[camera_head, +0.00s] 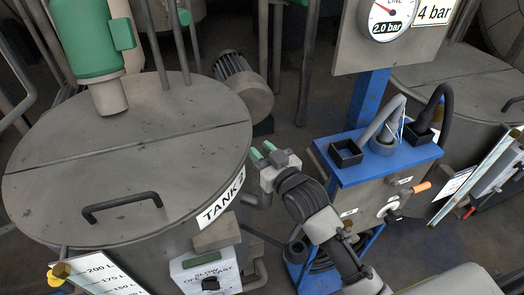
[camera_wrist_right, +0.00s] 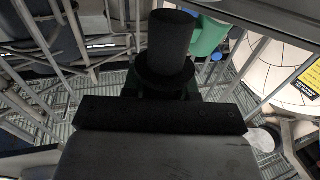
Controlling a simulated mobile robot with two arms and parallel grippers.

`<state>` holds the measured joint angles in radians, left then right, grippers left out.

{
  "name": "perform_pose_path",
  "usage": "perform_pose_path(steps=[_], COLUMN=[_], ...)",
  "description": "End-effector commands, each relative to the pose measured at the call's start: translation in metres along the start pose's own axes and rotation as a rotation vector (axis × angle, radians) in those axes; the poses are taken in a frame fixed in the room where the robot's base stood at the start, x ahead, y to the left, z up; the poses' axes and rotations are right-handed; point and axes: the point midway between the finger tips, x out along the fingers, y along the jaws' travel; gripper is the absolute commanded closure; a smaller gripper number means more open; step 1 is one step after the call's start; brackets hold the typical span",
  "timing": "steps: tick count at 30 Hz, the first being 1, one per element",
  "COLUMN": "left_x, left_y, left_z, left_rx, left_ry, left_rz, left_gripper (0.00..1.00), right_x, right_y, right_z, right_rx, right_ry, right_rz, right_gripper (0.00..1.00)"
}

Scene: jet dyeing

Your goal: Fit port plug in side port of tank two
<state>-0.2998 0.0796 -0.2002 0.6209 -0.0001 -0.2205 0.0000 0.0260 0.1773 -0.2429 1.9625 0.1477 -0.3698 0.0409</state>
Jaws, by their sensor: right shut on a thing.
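Tank two (camera_head: 130,135) is the large grey cylinder with a flat lid and handle at the left of the head view. A white label (camera_head: 221,200) on its side reads "TANK" with a partly cut-off mark. My right gripper (camera_head: 263,153) is just right of the tank's upper edge, its green fingertips pointing up and left. In the right wrist view it is shut on the port plug (camera_wrist_right: 170,42), a black cylinder with a wider flange. The plug cannot be made out in the head view. I cannot make out the side port. My left gripper is not in view.
A blue stand (camera_head: 371,160) with black square holders and hoses is right of my right arm. A white control box (camera_head: 205,270) sits low on the tank's front. A grey motor (camera_head: 243,85) lies behind the gripper. A pressure gauge (camera_head: 390,15) hangs above the stand.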

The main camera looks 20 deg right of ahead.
Motion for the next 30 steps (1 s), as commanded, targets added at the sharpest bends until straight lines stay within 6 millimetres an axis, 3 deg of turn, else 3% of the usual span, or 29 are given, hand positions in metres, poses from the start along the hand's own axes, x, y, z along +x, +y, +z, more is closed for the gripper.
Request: perform_pose_path(steps=[30], left_x=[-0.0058], left_y=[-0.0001], left_z=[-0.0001], left_rx=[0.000], left_ry=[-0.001], left_rz=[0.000], left_gripper=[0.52], right_x=[0.0000], right_y=[0.0001], right_z=[-0.0002], right_rx=[0.000], right_ry=[0.000], right_rz=[0.000], right_gripper=[0.95])
